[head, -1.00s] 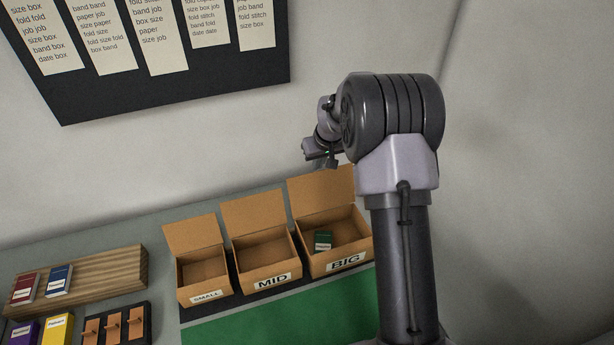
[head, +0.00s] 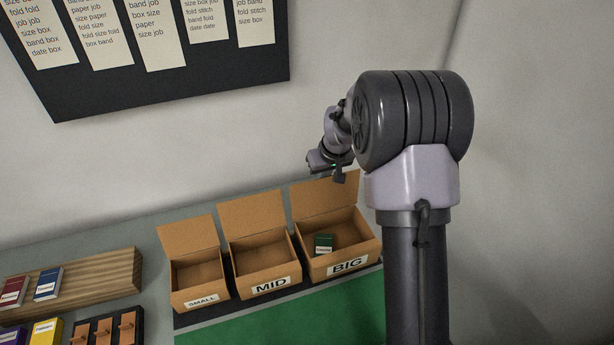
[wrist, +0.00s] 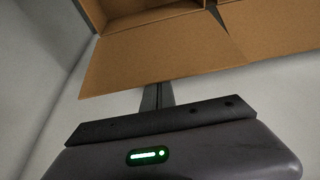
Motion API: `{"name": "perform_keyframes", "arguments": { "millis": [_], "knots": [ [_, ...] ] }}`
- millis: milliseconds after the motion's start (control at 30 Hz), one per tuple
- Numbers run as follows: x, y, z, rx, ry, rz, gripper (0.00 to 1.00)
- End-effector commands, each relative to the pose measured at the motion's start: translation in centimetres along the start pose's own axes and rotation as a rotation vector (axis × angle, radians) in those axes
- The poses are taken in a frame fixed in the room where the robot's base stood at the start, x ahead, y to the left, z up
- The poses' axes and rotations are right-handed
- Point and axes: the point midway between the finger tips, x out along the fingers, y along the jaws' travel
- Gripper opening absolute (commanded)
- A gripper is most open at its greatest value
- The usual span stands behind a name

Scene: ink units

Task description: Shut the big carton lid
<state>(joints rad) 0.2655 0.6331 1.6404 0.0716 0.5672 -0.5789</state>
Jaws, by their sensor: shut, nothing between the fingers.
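The big carton (head: 341,245), labelled BIG, stands at the right of the row with a green item (head: 323,244) inside. Its lid (head: 310,200) is open, standing up at the back and leaning back a little. In the wrist view the lid (wrist: 165,55) spans the upper middle, with the carton opening beyond it. My gripper (head: 338,177) is at the top edge of the lid in the head view, on its wall side. The fingers (wrist: 157,95) are shut and empty, close to the lid's edge in the wrist view. I cannot tell whether they touch it.
The mid carton (head: 265,259) and small carton (head: 198,279) stand to the left with lids open. A wooden rack (head: 100,279) with booklets is at the left, a dark peg tray (head: 140,325) before it. The green mat (head: 290,318) in front is clear. A wall rises behind.

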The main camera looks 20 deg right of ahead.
Motion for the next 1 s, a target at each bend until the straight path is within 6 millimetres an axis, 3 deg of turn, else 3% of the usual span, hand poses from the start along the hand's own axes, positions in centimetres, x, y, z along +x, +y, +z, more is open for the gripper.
{"name": "perform_keyframes", "arguments": {
  "millis": [533,900,1000],
  "knots": [
    [-1.4,0.0,3.6,0.002,0.0,0.0,0.0],
    [-1.1,0.0,2.3,0.0,0.0,0.0,0.0],
    [-1.8,0.0,1.9,0.001,0.0,0.0,0.0]
  ]
}}
